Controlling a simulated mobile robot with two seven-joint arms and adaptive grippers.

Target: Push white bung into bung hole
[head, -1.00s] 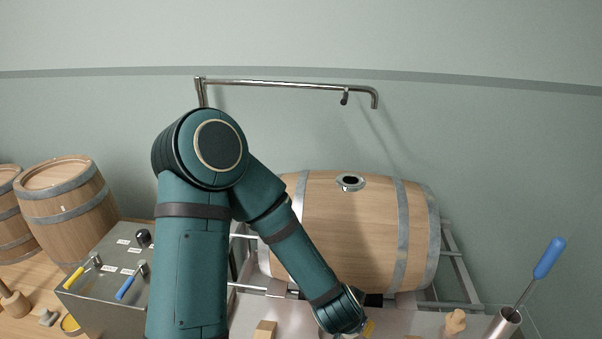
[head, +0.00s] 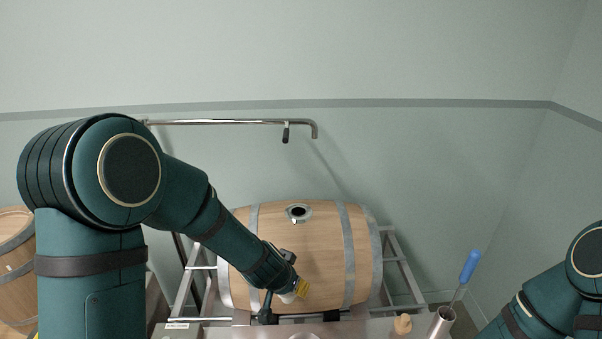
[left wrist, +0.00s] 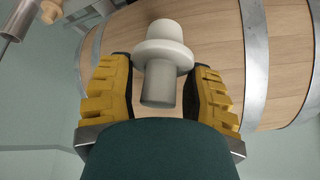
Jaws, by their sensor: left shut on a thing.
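The white bung (left wrist: 163,60) is between the yellow-and-black fingers of my left gripper (left wrist: 160,90) in the left wrist view. It has a wide flange with a stub on each side. In the head view my left gripper (head: 286,294) is shut on the bung, low in front of the barrel. The bung hole (head: 299,212) is a dark opening in a metal ring on top of the wooden barrel (head: 325,255), and it is empty. My right arm shows at the right edge of the head view, but its gripper is out of the picture.
The barrel lies on a metal rack (head: 402,270). A steel pipe (head: 230,122) with a small tap runs above it along the wall. A steel cylinder (head: 441,322) holding a blue-handled tool (head: 470,266) and a wooden piece (head: 403,324) stand at front right.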

